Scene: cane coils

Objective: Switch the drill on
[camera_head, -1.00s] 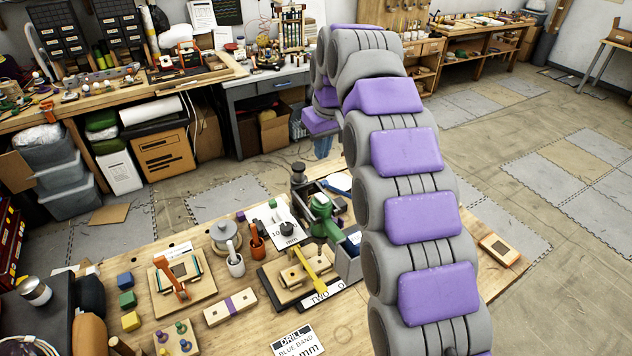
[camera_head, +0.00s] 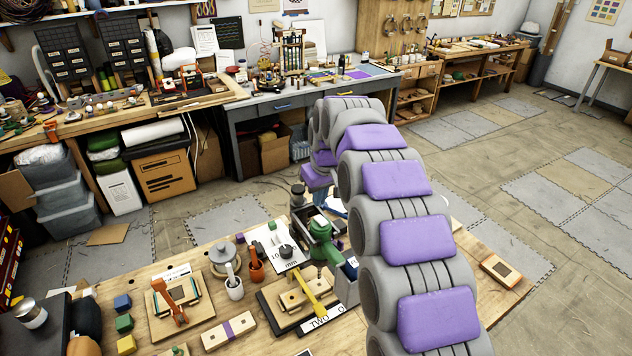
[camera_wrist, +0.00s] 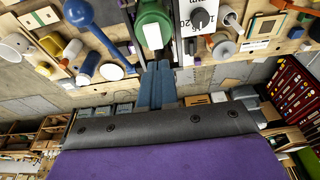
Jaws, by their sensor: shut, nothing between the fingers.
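The green drill (camera_head: 322,240) stands on the workbench, left of my arm in the head view. A wooden piece and a yellow bar (camera_head: 311,287) are at its base, with a card reading "TWO" in front. In the wrist view, the drill's rounded green body (camera_wrist: 153,22) with a white label is at the top centre. My gripper's blue fingers (camera_wrist: 157,68) are together and empty, pointing towards the drill. Whether they touch it I cannot tell. In the head view my gripper is mostly hidden behind my arm. The drill's switch is not clear.
A small wooden box (camera_head: 501,269) lies right of my arm. A blue handled item (camera_wrist: 95,28) is near the drill.

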